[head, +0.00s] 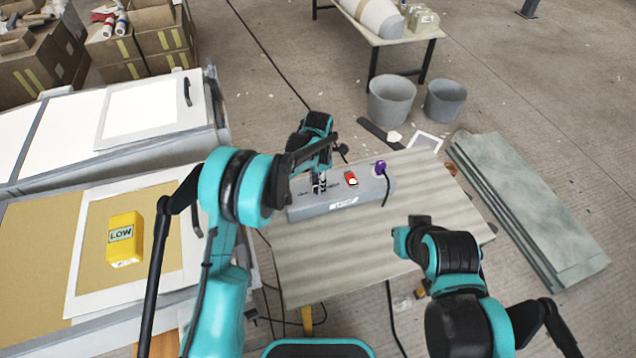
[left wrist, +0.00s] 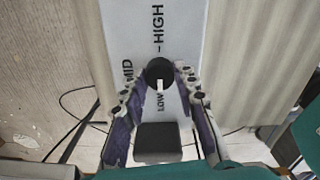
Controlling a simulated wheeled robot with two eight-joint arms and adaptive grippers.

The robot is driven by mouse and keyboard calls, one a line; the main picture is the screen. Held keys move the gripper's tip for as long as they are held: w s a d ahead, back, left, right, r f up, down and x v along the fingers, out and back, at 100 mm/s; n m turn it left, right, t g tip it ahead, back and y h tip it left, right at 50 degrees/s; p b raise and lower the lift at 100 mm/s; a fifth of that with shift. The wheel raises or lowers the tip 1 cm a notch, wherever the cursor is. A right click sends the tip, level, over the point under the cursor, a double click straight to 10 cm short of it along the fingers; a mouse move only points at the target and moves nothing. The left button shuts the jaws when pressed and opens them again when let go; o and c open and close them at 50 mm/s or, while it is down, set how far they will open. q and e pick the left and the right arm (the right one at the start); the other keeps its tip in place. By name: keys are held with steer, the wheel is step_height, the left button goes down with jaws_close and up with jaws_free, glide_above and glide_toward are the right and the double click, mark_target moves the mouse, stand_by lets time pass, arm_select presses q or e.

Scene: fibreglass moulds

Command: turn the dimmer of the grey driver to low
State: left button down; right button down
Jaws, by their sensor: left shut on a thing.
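The grey driver (head: 345,200) is a long grey box lying on the striped worktable. My left gripper (head: 319,182) is over its left part, with the fingers down at its top face. In the left wrist view the black dimmer knob (left wrist: 160,70) sits between the fingertips of my left gripper (left wrist: 160,82), which is shut on it. HIGH is printed above the knob, MID to its left and LOW below it. A white mark at the knob's lower edge lies close to LOW. My right gripper (head: 410,238) is over the table's right part; its fingers do not show clearly.
A red switch (head: 351,178) and a purple plug (head: 380,168) with a black cable are on the driver's right part. A yellow block (head: 124,240) marked LOW lies on the left bench. Grey sheets (head: 530,210) lie right of the worktable (head: 330,260); two buckets stand behind it.

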arm_select(q)
steer(key=c, duration=1.2)
jaws_free()
steer(key=shift+o, duration=0.2)
step_height(320, 180, up, 12)
steer(key=shift+f, duration=0.1)
